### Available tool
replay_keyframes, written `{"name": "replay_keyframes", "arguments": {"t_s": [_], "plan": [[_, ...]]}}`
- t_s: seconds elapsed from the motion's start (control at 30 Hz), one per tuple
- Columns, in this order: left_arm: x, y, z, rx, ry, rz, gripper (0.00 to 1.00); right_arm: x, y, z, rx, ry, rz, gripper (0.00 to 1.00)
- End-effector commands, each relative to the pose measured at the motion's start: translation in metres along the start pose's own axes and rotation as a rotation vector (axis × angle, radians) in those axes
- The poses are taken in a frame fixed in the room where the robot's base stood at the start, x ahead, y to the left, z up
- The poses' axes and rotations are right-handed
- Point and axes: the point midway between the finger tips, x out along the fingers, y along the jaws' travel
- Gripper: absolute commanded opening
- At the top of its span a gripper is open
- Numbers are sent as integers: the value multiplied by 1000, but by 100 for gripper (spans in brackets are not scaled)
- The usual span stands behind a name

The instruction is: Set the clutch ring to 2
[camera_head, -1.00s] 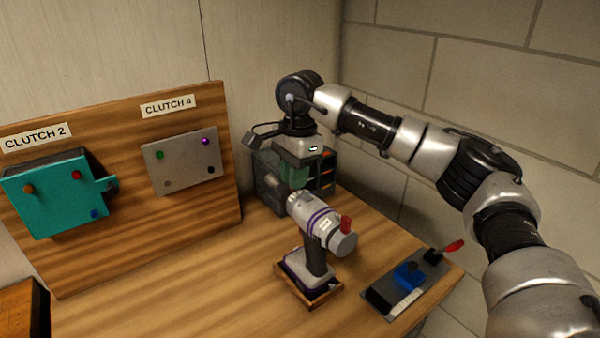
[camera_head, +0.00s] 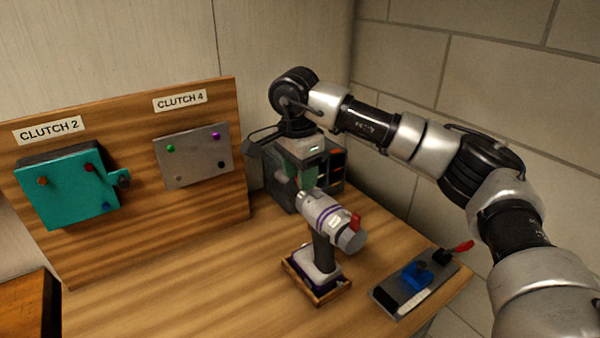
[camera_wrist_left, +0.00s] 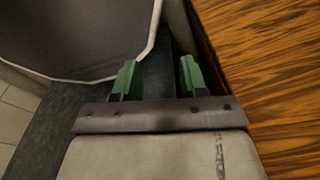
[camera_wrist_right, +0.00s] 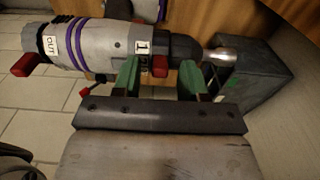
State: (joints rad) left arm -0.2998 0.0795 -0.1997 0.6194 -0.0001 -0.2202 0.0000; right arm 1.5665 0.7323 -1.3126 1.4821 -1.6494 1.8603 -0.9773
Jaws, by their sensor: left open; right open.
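A grey and black drill (camera_head: 333,218) with purple bands stands upright in a small wooden holder on the bench, its silver nose toward the dark box. In the right wrist view the drill lies across the top; its clutch ring (camera_wrist_right: 141,47) carries a white label reading 1, with a red tab (camera_wrist_right: 160,65) beside it. My right gripper (camera_wrist_right: 161,77) is open, its green fingers apart near the ring and the black nose section; contact cannot be told. In the head view it hangs over the drill's front (camera_head: 304,179). My left gripper (camera_wrist_left: 158,77) is open and empty.
A wooden board holds a teal plate (camera_head: 72,190) under a CLUTCH 2 sign (camera_head: 48,130) and a grey plate (camera_head: 197,158) under CLUTCH 4. A dark box (camera_head: 333,175) stands behind the drill. A grey plate with a blue part (camera_head: 416,275) lies right. The front-left bench is clear.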

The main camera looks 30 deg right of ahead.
Motion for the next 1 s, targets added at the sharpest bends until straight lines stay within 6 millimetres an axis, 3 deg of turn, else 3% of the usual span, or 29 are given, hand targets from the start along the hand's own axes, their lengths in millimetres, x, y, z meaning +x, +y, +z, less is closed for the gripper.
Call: {"name": "replay_keyframes", "arguments": {"t_s": [0.17,0.53,0.7,1.0], "plan": [[6,0,1,0,0,0,43,-22,-1,0,0,0,-6,43],[8,0,1,1,0,0,43,-94,0,0,1,0,-4,43],[6,0,1,1,0,0,43,-106,0,0,-1,0,-2,43],[7,0,1,1,1,0,43,-107,0,0,-1,-1,-1,43]]}}
